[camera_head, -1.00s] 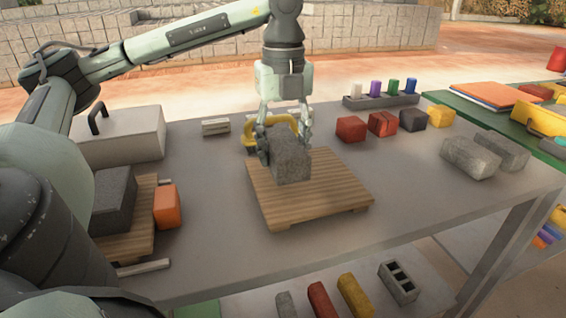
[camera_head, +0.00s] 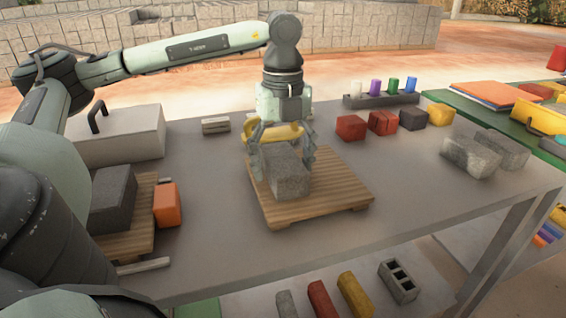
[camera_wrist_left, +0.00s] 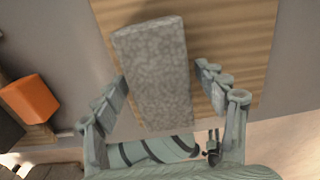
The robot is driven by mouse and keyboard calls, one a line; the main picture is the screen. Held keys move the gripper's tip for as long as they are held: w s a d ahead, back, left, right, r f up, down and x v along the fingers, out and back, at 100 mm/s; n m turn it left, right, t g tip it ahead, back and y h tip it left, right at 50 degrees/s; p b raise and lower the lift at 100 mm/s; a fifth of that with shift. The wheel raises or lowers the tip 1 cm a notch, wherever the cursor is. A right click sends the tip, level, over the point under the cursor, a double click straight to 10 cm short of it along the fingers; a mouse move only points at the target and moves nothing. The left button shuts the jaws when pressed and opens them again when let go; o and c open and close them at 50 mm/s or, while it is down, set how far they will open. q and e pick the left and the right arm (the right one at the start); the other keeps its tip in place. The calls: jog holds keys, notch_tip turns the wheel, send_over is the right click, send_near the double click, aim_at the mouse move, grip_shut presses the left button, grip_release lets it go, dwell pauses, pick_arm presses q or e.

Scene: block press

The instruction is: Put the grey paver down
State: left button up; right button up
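The grey paver (camera_head: 288,178) is a speckled block on the wooden pallet (camera_head: 335,190) in the middle of the table. In the left wrist view the paver (camera_wrist_left: 155,70) lies lengthwise between my fingers, over the pallet slats (camera_wrist_left: 235,35). My left gripper (camera_head: 283,160) is above the paver's far part, fingers pointing down. In the left wrist view my left gripper (camera_wrist_left: 160,74) is open, with a gap on each side of the paver. The paver's underside is hidden. My right gripper is not in view.
A yellow piece (camera_head: 275,131) shows at the gripper, partly hidden. Red blocks (camera_head: 351,128), a block rack (camera_head: 380,99) and two grey stones (camera_head: 470,158) stand to the right. An orange block (camera_head: 166,205) and a dark block (camera_head: 112,198) are left. Table front is clear.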

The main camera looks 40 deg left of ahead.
aim_at(283, 158)
pick_arm(q)
jog(key=shift+r, duration=0.1)
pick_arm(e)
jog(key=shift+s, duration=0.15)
pick_arm(q)
jog(key=shift+r, duration=0.2)
notch_tip(283, 158, up, 10)
jog(key=shift+r+p, duration=0.1)
jog(key=shift+p, duration=0.4)
jog(key=shift+r+p, duration=0.3)
jog(key=shift+r, duration=0.4)
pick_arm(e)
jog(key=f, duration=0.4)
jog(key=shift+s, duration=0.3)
